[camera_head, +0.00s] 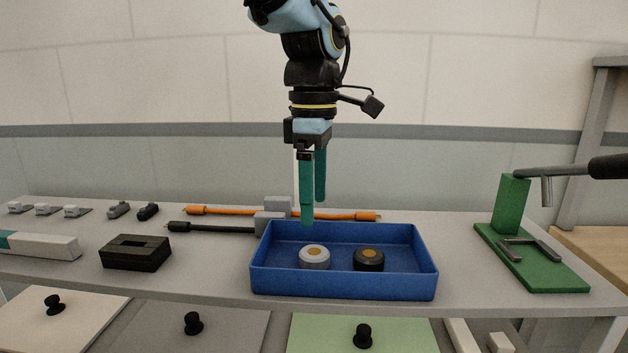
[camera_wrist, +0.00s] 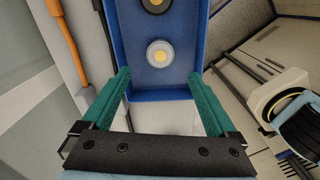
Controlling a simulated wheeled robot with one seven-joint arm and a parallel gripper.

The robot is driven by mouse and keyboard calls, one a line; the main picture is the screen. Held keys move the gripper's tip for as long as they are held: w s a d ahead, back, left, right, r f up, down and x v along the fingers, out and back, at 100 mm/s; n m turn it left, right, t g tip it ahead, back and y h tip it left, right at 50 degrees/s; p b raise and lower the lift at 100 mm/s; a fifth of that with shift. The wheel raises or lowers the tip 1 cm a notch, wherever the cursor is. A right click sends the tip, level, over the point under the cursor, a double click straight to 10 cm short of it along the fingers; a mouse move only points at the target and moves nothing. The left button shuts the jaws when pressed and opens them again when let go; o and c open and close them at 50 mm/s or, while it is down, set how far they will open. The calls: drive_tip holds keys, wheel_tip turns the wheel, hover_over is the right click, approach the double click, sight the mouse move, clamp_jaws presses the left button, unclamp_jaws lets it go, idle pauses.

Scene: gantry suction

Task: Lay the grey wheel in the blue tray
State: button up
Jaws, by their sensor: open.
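The grey wheel (camera_head: 314,257), a light disc with an orange-yellow centre, lies flat in the blue tray (camera_head: 345,285), left of its middle. It also shows in the wrist view (camera_wrist: 160,53), ahead of the fingertips and between their lines. The blue tray shows there too (camera_wrist: 178,97), with one end wall near the fingertips. My gripper (camera_head: 313,212) has two green fingers spread apart with nothing between them. It hangs above the tray's back left part, pointing down, clear of the wheel. In the wrist view my gripper (camera_wrist: 160,75) is also empty.
A black wheel (camera_head: 368,260) lies in the tray right of the grey one. Orange (camera_head: 340,215) and black (camera_head: 215,228) cables lie behind and left of the tray. A black block (camera_head: 135,254) stands left. A green stand (camera_head: 510,205) with a grey arm stands right.

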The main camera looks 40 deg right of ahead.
drive_tip(key=shift+r, duration=1.55)
